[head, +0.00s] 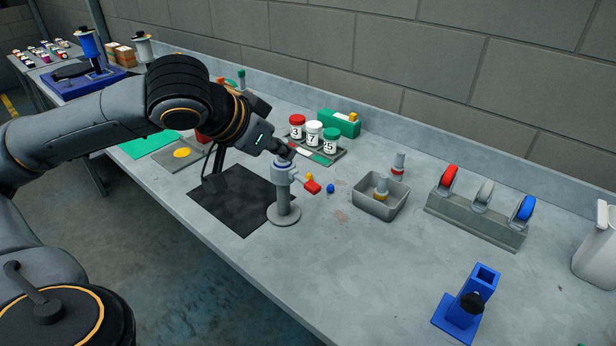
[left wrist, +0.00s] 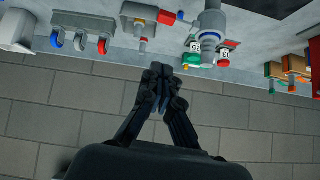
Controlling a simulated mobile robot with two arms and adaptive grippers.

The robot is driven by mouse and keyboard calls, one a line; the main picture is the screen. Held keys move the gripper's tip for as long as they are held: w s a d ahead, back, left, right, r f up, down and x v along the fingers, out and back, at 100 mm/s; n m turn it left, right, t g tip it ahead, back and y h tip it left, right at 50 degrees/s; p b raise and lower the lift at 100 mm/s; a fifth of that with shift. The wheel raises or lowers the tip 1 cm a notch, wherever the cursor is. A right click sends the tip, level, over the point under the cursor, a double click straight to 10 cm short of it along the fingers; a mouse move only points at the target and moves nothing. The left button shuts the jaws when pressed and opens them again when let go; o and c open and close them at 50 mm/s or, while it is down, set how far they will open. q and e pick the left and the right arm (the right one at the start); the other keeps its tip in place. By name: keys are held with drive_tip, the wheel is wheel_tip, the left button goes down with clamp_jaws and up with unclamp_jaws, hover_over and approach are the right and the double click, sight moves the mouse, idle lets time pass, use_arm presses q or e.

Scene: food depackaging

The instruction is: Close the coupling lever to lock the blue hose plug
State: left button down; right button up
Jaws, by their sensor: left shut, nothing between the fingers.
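My left gripper (head: 288,152) is shut and empty, close above and behind the post's head; contact cannot be told. In the left wrist view the closed fingertips (left wrist: 160,72) appear apart from the post (left wrist: 210,30) and red handle (left wrist: 166,17). My right gripper is not in view.
Numbered jars (head: 314,132) stand behind the post. The front bench beside the post is clear.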

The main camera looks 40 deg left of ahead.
use_arm(q)
approach(316, 183)
drive_tip(key=w+r, duration=0.1)
drive_tip(key=w, duration=0.2)
drive_tip(key=f, duration=0.2)
drive_tip(key=w+f+p, duration=0.1)
drive_tip(key=f, duration=0.2)
drive_tip(key=shift+w+d+p, duration=0.1)
drive_tip(key=shift+d+p, duration=0.05)
drive_tip(key=shift+p, duration=0.15)
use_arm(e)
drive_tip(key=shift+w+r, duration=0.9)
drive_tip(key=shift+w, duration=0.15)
use_arm(q)
drive_tip(key=shift+w+f, duration=0.1)
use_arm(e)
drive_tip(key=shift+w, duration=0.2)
use_arm(q)
drive_tip(key=shift+w, duration=0.1)
